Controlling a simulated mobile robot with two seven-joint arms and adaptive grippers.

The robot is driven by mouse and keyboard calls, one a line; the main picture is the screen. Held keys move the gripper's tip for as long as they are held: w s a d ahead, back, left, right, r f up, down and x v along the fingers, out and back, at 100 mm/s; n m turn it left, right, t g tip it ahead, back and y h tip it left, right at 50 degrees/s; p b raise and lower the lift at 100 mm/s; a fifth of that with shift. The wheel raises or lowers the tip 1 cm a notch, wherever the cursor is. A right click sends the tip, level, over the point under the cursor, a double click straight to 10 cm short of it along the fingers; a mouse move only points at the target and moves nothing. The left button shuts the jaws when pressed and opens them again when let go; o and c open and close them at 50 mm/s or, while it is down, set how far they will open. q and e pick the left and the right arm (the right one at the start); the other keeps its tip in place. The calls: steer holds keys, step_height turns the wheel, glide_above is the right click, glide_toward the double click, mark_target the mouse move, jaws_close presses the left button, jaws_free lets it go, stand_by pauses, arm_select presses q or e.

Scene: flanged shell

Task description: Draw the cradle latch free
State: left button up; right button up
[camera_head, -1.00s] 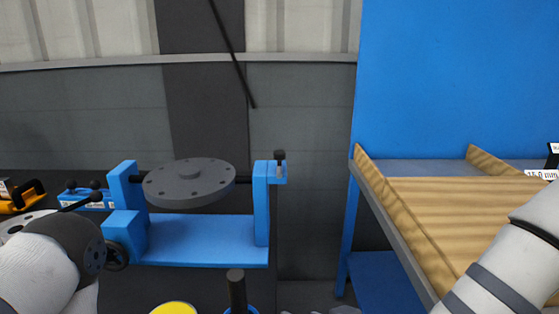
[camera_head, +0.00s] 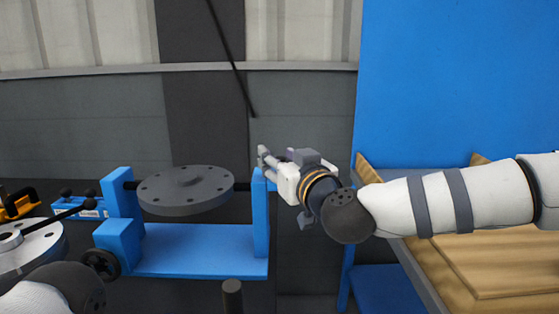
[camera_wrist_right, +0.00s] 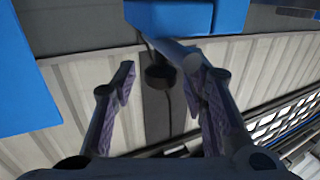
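The blue cradle (camera_head: 200,250) stands at the left in the head view and carries a grey flanged disc (camera_head: 186,190) between its two posts. My right gripper (camera_head: 264,156) is at the top of its right post (camera_head: 260,215) and covers the latch there. In the right wrist view a dark latch knob (camera_wrist_right: 160,76) shows below a blue block (camera_wrist_right: 170,18), between the fingers of my right gripper (camera_wrist_right: 160,70). The fingers are apart, with visible space beside the knob.
A wooden-topped bench (camera_head: 480,265) with raised edges stands at the right, below my right arm. A blue panel (camera_head: 450,80) rises behind it. A dark upright post (camera_head: 232,298) stands in front of the cradle. A grey-white disc (camera_head: 30,245) lies at the left.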

steer(key=shift+r, duration=0.1)
steer(key=shift+c, duration=0.2)
jaws_close()
steer(key=shift+w+b, duration=0.3)
steer(key=shift+w, duration=1.4)
steer(key=shift+c, duration=0.3)
jaws_free()
steer(key=shift+o, duration=0.5)
steer(key=shift+w, duration=0.1)
